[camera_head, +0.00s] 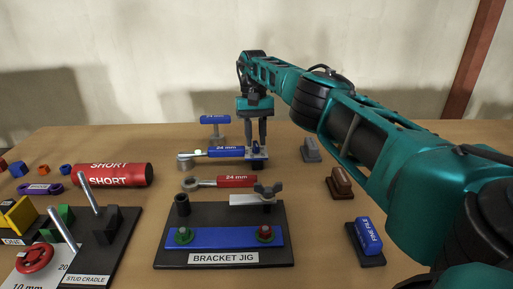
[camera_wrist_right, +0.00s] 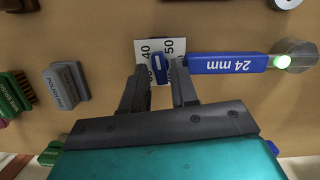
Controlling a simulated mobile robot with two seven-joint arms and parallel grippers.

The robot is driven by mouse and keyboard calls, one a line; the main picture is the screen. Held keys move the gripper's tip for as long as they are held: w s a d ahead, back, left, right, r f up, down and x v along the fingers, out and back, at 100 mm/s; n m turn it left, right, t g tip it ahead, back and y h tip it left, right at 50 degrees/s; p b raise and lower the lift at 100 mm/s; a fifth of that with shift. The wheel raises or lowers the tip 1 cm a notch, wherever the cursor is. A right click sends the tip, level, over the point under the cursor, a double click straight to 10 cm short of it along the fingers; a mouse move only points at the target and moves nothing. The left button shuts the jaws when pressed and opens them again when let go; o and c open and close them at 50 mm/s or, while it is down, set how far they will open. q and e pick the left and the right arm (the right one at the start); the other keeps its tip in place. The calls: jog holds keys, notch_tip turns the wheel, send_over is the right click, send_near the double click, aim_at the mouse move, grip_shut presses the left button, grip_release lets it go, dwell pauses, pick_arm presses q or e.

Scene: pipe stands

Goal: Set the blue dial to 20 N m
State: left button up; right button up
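The blue 24 mm wrench (camera_head: 225,152) lies on the table, its round grey head to the left. At its right end is a white scale plate (camera_wrist_right: 174,47) with 40 and 50 readable. The small blue dial (camera_wrist_right: 157,70) stands on this plate, with a pale mark on it; other numbers are hidden. My right gripper (camera_head: 256,143) points down over the dial. In the right wrist view its fingers (camera_wrist_right: 158,75) are open, one each side of the dial, with gaps visible. My left gripper is not in view.
A red 24 mm wrench (camera_head: 236,182) lies in front, then the bracket jig (camera_head: 170,262). A blue-topped stand (camera_head: 215,120) is behind. Several brushes or files, including a blue fine file (camera_head: 368,237), stand right. A red cylinder (camera_head: 115,175) and stud cradle (camera_head: 125,225) are left.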

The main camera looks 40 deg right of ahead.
aim_at(256, 145)
jog(key=shift+r+p, duration=1.2)
jog(key=shift+r, duration=0.3)
jog(key=shift+f, duration=0.1)
